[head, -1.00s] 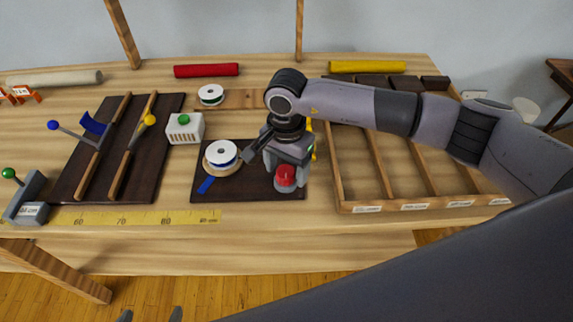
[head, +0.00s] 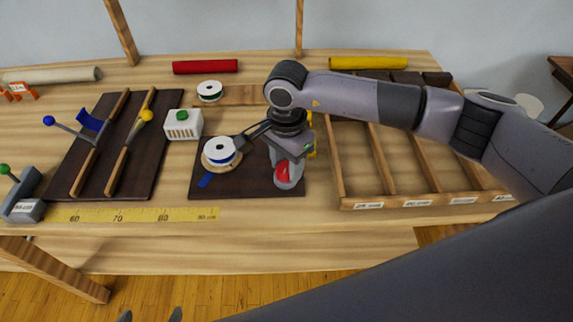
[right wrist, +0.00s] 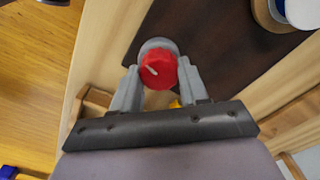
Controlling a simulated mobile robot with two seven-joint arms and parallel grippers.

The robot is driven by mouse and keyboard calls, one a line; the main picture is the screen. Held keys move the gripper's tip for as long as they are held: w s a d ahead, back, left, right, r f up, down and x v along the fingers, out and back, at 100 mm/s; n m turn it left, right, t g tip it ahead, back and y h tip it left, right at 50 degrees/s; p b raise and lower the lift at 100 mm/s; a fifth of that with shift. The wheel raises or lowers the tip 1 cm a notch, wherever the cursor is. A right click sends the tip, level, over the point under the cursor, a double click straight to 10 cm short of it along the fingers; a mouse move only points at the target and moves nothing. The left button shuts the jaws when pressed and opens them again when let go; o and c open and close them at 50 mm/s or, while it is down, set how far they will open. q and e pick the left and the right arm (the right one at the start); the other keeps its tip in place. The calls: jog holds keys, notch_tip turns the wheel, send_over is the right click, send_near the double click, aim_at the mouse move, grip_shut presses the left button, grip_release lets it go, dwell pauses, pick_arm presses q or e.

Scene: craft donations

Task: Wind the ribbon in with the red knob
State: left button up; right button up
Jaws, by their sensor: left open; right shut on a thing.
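The red knob (head: 282,173) is at the right front of the dark board (head: 250,185). My right gripper (head: 289,176) is shut on it from above; in the right wrist view the knob (right wrist: 158,69), with a pale mark on its face, sits between the fingertips (right wrist: 157,84). The white spool (head: 219,150) with blue ribbon wound on it stands at the board's left. My left gripper (head: 151,315) shows only as two fingertips, apart and empty, at the bottom edge.
A white box with a green button (head: 183,125) stands left of the board. A wooden divided tray (head: 341,180) is close on the right. A yellow measuring tape (head: 140,214) runs along the front edge.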

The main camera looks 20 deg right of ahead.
jog(key=m+b, duration=0.2)
jog(key=m, duration=0.2)
jog(key=shift+f+m, duration=0.1)
jog(key=shift+m, duration=0.2)
jog(key=m+b, duration=0.2)
jog(key=m, duration=0.3)
jog(key=shift+s+b, duration=0.1)
jog(key=shift+b, duration=0.2)
jog(key=shift+m+b, duration=0.3)
jog(key=shift+m, duration=0.8)
jog(key=shift+m+b, duration=0.3)
jog(key=shift+m, duration=0.7)
jog(key=m, duration=0.2)
jog(key=shift+s+m+b, duration=0.1)
jog(key=shift+m+b, duration=0.2)
jog(key=shift+b, duration=0.05)
jog(key=m, duration=0.2)
jog(key=shift+m, duration=0.3)
jog(key=shift+a+m+b, duration=0.1)
jog(key=shift+m+b, duration=0.35)
jog(key=shift+m, duration=1.05)
jog(key=shift+r, duration=0.2)
